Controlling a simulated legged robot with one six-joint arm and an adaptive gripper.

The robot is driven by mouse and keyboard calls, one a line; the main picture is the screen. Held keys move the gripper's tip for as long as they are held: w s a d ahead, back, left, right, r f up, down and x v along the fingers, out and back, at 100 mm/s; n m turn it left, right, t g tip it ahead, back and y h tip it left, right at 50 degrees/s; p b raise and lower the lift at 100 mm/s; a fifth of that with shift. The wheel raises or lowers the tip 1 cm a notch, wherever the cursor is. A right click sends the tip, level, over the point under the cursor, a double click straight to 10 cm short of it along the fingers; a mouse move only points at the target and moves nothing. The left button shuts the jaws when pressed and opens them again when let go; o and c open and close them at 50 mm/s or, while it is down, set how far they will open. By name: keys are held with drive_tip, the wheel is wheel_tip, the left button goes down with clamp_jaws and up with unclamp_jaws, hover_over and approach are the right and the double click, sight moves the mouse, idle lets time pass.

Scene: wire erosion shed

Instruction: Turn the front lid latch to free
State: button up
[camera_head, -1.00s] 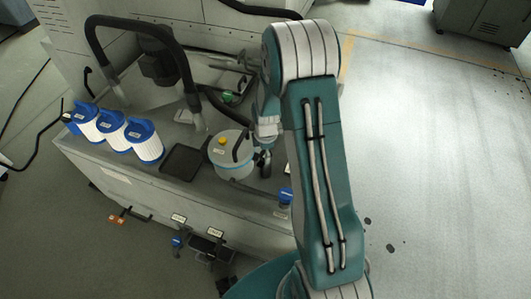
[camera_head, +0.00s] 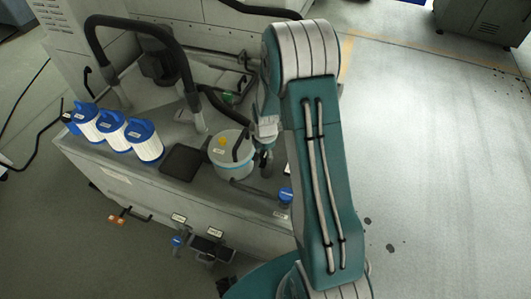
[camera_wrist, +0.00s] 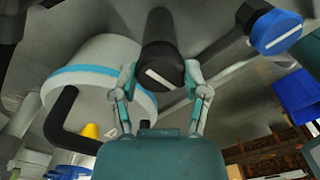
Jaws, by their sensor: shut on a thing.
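A black round knob (camera_wrist: 160,52) with a white line on its end face shows in the upper middle of the wrist view; I take it as the front lid latch. The line slants down to the right. My gripper (camera_wrist: 160,76) is shut on this knob, one finger on each side. A white canister (camera_wrist: 98,82) with a blue band and a black handle is left of the knob. In the head view the canister (camera_head: 232,158) stands on the grey bench, with my wrist at its right side. There the knob and fingers are small and partly hidden.
A blue knob (camera_wrist: 275,30) with a white line is right of the held knob. On the bench (camera_head: 105,150), blue-topped white filters (camera_head: 146,143) and a dark tray (camera_head: 184,160) stand left of the canister. Black hoses arch behind. Open floor (camera_head: 430,170) is on the right.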

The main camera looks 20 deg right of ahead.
drive_tip(key=o, duration=1.1)
drive_tip(key=shift+o, duration=0.2)
wheel_tip(320, 180, up, 12)
drive_tip(key=shift+w, duration=0.1)
wheel_tip(320, 180, up, 15)
drive_tip(key=m+t, duration=0.3)
drive_tip(key=m, duration=0.6)
hover_over(265, 153)
drive_tip(key=s+a, duration=0.6)
drive_tip(key=s, duration=0.3)
drive_tip(key=s+a+r+m+t, duration=0.1)
drive_tip(key=s+r+m, duration=0.2)
drive_tip(key=s, duration=0.3)
drive_tip(key=s+a+r+m+t, duration=0.1)
drive_tip(key=s+a+r+m, duration=0.1)
drive_tip(key=s+m, duration=0.4)
drive_tip(key=shift+s+a+r+t, duration=0.3)
drive_tip(key=shift+s+r, duration=0.2)
drive_tip(key=shift+s, duration=0.2)
